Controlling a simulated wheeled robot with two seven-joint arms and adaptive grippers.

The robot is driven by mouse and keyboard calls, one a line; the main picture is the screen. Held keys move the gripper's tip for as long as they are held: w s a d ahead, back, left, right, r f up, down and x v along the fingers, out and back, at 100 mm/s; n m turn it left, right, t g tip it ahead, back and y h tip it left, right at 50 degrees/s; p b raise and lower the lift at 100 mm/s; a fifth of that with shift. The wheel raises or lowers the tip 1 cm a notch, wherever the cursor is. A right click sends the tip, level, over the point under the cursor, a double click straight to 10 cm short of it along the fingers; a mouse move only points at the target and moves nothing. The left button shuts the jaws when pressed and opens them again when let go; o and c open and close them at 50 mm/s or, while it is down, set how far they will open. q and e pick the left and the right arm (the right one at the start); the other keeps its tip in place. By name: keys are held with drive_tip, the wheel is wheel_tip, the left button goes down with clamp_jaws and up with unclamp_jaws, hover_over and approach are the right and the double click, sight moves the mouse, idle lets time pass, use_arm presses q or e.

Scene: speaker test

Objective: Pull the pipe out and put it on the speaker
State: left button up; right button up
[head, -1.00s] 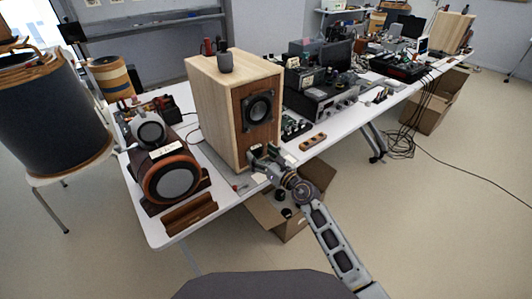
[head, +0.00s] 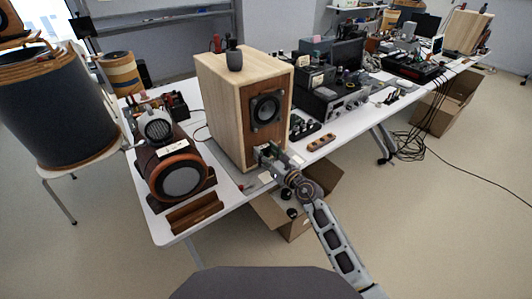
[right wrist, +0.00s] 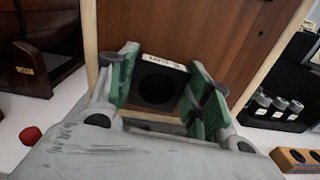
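The wooden speaker (head: 222,105) stands upright on the white table, its brown front panel facing right. A dark pipe end (right wrist: 158,84) with a round black opening and a pale label on top shows low on the speaker's front in the right wrist view. My right gripper (right wrist: 165,85) is at this front, its green-padded fingers spread, one on each side of the pipe end. Contact with the pipe is not clear. In the head view my right gripper (head: 268,152) hides the pipe. My left gripper is not in view.
A dark cylindrical unit (head: 180,178) lies left of the speaker. A small wooden block with holes (head: 321,142) and electronics (head: 335,100) sit to the right. A dark cylinder (head: 234,56) stands on the speaker top, which is otherwise mostly clear. An open cardboard box (head: 290,222) is below the table edge.

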drive_tip(key=c, duration=0.5)
drive_tip(key=shift+c, duration=0.2)
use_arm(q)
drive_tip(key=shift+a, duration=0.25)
use_arm(e)
drive_tip(key=shift+s+d, duration=0.1)
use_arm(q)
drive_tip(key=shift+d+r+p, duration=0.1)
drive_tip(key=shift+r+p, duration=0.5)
use_arm(e)
drive_tip(key=shift+v, duration=2.2)
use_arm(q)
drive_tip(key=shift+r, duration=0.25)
use_arm(e)
drive_tip(key=shift+v, duration=2.4)
